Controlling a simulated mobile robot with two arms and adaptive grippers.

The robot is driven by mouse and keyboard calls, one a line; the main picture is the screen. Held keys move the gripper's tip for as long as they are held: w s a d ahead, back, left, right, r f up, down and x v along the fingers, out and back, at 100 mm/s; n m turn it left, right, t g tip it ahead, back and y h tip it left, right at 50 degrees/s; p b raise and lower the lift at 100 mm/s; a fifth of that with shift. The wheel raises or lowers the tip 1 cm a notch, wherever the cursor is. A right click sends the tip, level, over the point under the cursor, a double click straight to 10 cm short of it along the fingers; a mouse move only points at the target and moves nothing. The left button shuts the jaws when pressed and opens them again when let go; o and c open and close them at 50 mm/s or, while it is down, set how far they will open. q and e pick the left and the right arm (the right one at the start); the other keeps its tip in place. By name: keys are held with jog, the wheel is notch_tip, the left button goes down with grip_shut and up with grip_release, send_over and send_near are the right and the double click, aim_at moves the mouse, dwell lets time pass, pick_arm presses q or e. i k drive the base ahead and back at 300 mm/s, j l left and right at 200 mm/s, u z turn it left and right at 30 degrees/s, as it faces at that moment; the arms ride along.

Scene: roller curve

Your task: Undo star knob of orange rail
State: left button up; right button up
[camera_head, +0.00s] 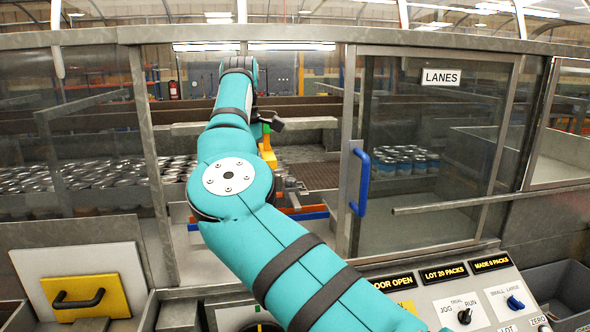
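The orange rail (306,209) shows as a short strip behind the open doorway, above a blue strip (306,216). My teal arm comes in from the bottom, right of centre, and reaches through the doorway, covering part of the rail area. A small grey metal part (292,186) sits just above the orange rail.
A glass door marked LANES (440,77) with a blue handle (360,182) stands right of the opening. Many cans (85,175) fill the left lane; a wrapped can pack (405,160) is behind the glass. A control panel (450,295) and grey bin (565,290) are in front.

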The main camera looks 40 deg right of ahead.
aim_at(289, 182)
jog(key=i+l, duration=0.15)
jog(key=l, duration=0.2)
jog(key=i+l, duration=0.2)
jog(key=l, duration=0.15)
jog(key=i+l, duration=0.15)
jog(key=l, duration=0.2)
jog(key=i+l, duration=0.15)
jog(key=l, duration=0.2)
jog(key=i+l, duration=0.2)
jog(key=l, duration=0.15)
